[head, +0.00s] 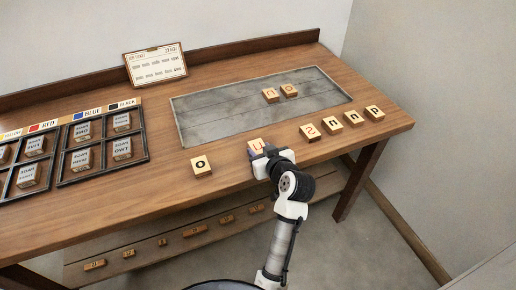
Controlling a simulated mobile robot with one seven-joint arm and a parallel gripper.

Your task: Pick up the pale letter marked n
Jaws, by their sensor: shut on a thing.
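My gripper (258,152) is at the front middle of the bench, shut on a pale letter block (256,144). The block's orange-red mark is partly hidden by the jaws, and I cannot tell whether it reads n or u. I cannot tell whether the block is clear of the wood. To the right along the front edge lie a pale block with a reddish mark like s or z (309,132), a block with a dark n-like mark (331,121) and another similar one (351,117).
A block marked o (201,165) lies left of my gripper, and a d-like block (374,113) at the far right. Two blocks (270,95) (289,90) lie on the grey press bed (220,115). Dark-framed trays (148,145) stand left, a card (156,63) behind. A lower shelf holds several blocks.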

